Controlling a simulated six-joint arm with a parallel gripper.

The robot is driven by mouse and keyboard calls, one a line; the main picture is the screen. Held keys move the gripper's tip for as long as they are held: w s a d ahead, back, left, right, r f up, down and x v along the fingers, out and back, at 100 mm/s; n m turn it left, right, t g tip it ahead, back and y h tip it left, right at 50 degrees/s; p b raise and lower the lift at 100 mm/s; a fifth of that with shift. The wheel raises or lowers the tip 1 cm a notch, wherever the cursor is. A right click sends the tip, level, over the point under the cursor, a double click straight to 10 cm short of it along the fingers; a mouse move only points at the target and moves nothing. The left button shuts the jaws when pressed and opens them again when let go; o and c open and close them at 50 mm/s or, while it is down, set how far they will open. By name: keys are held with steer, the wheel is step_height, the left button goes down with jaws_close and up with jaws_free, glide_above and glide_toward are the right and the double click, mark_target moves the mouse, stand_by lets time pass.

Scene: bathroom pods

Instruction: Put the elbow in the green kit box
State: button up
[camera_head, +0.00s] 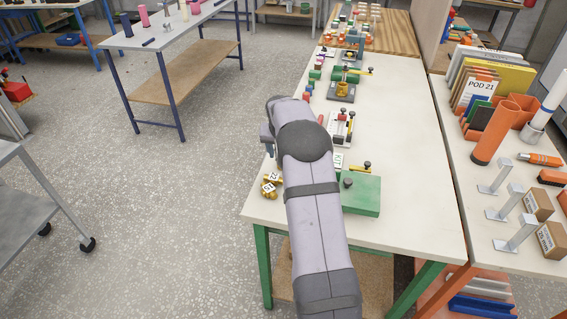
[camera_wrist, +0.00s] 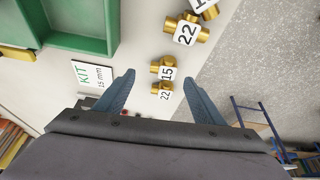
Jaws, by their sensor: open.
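Several brass fittings lie on the pale bench top in the wrist view. One labelled 15 (camera_wrist: 167,73) lies between my fingertips in the picture, with one labelled 22 (camera_wrist: 164,93) close by. A larger fitting labelled 22 (camera_wrist: 187,31) lies beyond them. I cannot tell for certain which is the elbow. The green kit box (camera_wrist: 112,42) is an open tray at upper left, only partly in view. A card reading KIT 15 mm (camera_wrist: 93,76) lies beside it. My gripper (camera_wrist: 158,79) is open and empty above the fittings. In the head view, brass fittings (camera_head: 268,189) show near the bench's left edge.
Clamps and small fixtures line the bench (camera_head: 400,150) farther back. Orange tubes (camera_head: 495,135) and metal brackets (camera_head: 512,232) stand on the right-hand table.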

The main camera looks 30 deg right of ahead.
steer(key=shift+p+x, duration=1.3)
steer(key=shift+x, duration=0.6)
steer(key=shift+w+f, duration=0.45)
steer(key=shift+f, duration=0.2)
steer(key=c, duration=1.1)
steer(key=shift+c, duration=0.9)
steer(key=shift+r, duration=0.15)
